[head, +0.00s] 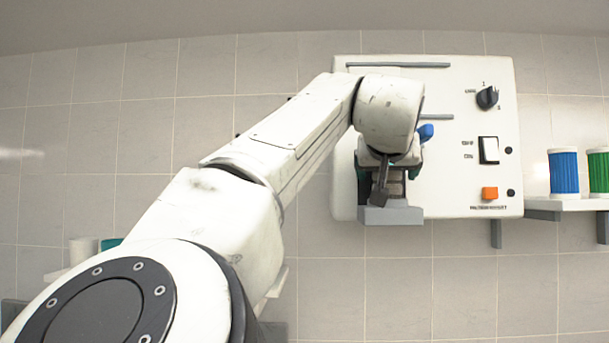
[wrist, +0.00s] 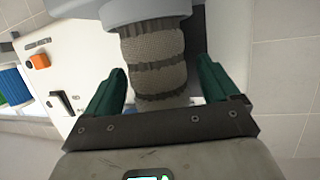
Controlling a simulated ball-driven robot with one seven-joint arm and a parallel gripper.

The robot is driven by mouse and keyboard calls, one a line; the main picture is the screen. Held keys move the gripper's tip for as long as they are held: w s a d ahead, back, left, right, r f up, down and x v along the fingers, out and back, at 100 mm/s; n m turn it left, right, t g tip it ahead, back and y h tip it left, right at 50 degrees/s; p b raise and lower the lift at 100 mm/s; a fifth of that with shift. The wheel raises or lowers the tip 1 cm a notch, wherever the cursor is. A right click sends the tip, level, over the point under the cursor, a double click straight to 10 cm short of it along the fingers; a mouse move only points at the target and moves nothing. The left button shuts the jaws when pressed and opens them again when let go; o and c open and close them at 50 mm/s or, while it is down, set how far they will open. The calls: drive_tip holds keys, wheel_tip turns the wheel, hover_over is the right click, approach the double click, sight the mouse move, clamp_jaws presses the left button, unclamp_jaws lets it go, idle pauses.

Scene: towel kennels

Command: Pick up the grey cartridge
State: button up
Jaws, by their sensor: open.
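The grey cartridge (wrist: 155,58) is a ribbed, mesh-like cylinder with darker bands, in the middle of the wrist view. It sits at a light grey holder (wrist: 150,12), and its far end is hidden there. My gripper (wrist: 161,78) is open, with one green finger on each side of the cartridge. In the head view my gripper (head: 388,172) is in front of the white wall panel, just above the grey holder (head: 390,213), and mostly hides the cartridge.
The white panel (head: 455,180) carries a black knob (head: 487,97), a white switch (head: 489,150) and an orange button (head: 490,193). A blue part (head: 426,132) shows beside my wrist. Blue (head: 564,172) and green (head: 599,170) cartridges stand on a right shelf (head: 570,204).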

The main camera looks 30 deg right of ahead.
drive_tip(key=shift+c, duration=0.4)
drive_tip(key=c, duration=1)
drive_tip(key=shift+c, duration=0.2)
